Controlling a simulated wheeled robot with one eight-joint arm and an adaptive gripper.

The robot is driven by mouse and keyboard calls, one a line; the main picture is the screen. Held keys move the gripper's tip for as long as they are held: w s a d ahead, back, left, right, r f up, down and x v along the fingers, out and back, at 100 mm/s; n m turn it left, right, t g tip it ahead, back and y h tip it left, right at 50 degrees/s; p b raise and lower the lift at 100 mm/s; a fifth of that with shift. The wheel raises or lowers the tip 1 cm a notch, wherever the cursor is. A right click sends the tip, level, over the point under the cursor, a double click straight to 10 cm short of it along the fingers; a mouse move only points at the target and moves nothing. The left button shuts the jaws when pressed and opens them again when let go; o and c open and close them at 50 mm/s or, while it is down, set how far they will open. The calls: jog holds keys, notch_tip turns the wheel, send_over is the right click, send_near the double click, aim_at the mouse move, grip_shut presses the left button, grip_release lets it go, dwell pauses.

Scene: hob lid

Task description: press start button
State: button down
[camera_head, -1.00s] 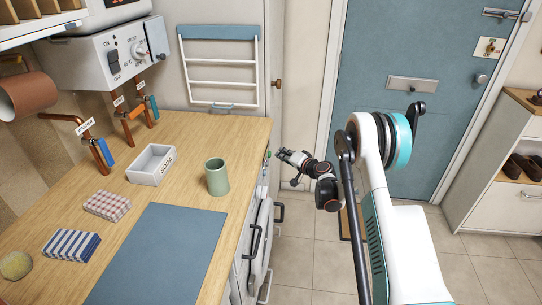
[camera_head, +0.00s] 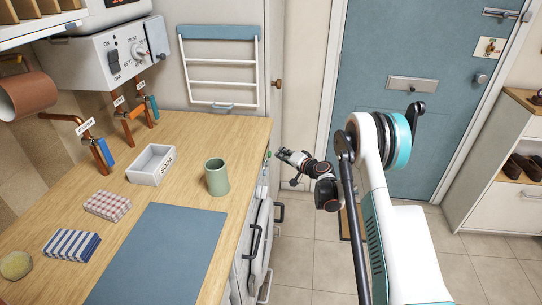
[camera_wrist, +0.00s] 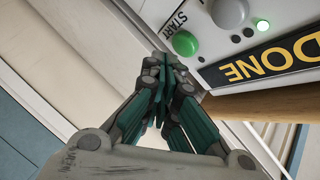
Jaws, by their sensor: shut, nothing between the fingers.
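The green round start button (camera_wrist: 185,43) sits on a pale panel beside a START label (camera_wrist: 175,23) in the wrist view. My gripper (camera_wrist: 166,62) is shut and empty, its fingertips just below and left of the button in that picture. I cannot tell whether the tips touch it. In the head view my gripper (camera_head: 279,153) is just right of the counter's far right corner, by the front of the units. A small green spot there is too small to read clearly.
The wooden counter (camera_head: 200,130) holds a green mug (camera_head: 216,178) and a white box (camera_head: 151,165). Free floor lies right of the units.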

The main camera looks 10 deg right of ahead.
jog(key=shift+a, duration=0.15)
dwell(0.3)
jog(key=shift+w+a, duration=0.15)
jog(key=shift+a, duration=0.15)
jog(key=shift+w+a, duration=0.1)
jog(key=shift+a, duration=0.35)
dwell(0.7)
dwell(0.3)
jog(key=shift+s+d, duration=0.25)
jog(key=shift+d, duration=0.6)
